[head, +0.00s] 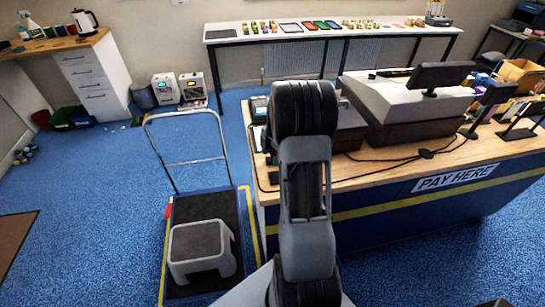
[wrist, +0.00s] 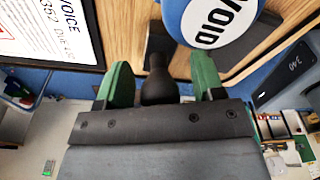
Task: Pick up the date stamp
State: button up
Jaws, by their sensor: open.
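In the wrist view my gripper (wrist: 162,72) is open, with its two green fingers apart. A black knobbed handle (wrist: 158,82) stands between the fingers, with visible gaps on both sides. It may be the date stamp's handle, but no date or label shows on it, so I cannot tell for sure.
Close by in the wrist view are a round blue piece marked VOID (wrist: 215,22) and a framed invoice sheet (wrist: 45,30). In the head view a till (head: 405,100) and screens crowd the counter's right. A trolley (head: 205,205) bearing a grey step stool (head: 200,250) stands left.

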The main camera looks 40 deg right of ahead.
jog(key=shift+c, duration=0.3)
jog(key=c, duration=0.9)
jog(key=shift+c, duration=0.2)
jog(key=shift+r, duration=0.1)
jog(key=shift+r, duration=0.25)
notch_tip(320, 180, up, 2)
jog(key=shift+r, duration=0.1)
jog(key=s+d+r+b, duration=0.1)
jog(key=s+r+b, duration=0.2)
jog(key=s+r, duration=0.7)
jog(key=shift+s+d+b, duration=0.25)
jog(key=shift+s+b, duration=0.1)
jog(key=shift+s, duration=1.6)
